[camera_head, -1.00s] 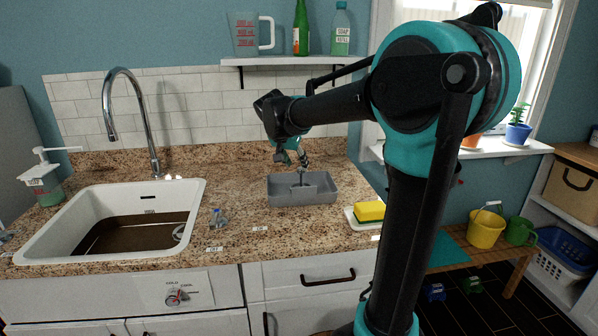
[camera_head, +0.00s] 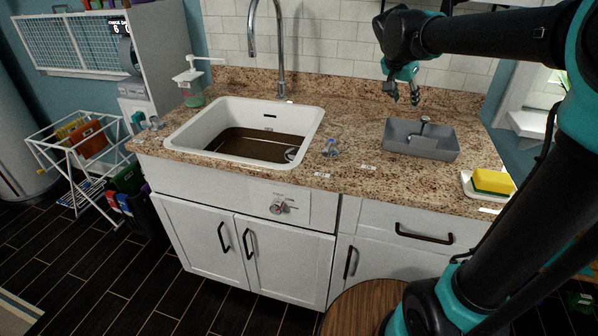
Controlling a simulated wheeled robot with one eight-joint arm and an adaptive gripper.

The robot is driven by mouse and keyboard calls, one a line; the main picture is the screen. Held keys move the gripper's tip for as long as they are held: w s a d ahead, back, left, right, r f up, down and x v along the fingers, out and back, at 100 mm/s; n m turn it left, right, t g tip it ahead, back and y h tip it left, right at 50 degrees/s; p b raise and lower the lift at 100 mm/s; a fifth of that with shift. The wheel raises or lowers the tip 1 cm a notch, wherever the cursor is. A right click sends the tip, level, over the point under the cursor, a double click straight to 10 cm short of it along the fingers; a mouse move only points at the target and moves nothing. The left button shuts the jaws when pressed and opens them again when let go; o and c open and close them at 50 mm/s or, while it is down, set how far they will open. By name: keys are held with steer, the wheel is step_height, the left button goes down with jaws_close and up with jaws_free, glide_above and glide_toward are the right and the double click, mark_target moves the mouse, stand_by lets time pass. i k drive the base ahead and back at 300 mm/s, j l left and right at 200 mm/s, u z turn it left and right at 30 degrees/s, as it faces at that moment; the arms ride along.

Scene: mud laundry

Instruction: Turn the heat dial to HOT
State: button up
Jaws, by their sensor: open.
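The heat dial (camera_head: 279,207) is a small round knob with a reddish mark, on the white panel (camera_head: 318,208) below the counter edge, right of the sink's middle. Small lettering sits around it, too small to read here. My gripper (camera_head: 404,97) is open and empty. It hangs fingers-down above the grey bin on the counter, well up and to the right of the dial, touching nothing that I can see.
A white sink (camera_head: 187,140) holds brown water under a tall faucet (camera_head: 281,50). A grey bin (camera_head: 445,150), a small blue-topped item (camera_head: 331,148) and a yellow sponge (camera_head: 492,181) stand on the counter. A round wooden top (camera_head: 350,312) is in front of the cabinets.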

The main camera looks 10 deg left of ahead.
mark_target(278, 206)
steer(key=u, duration=1.1)
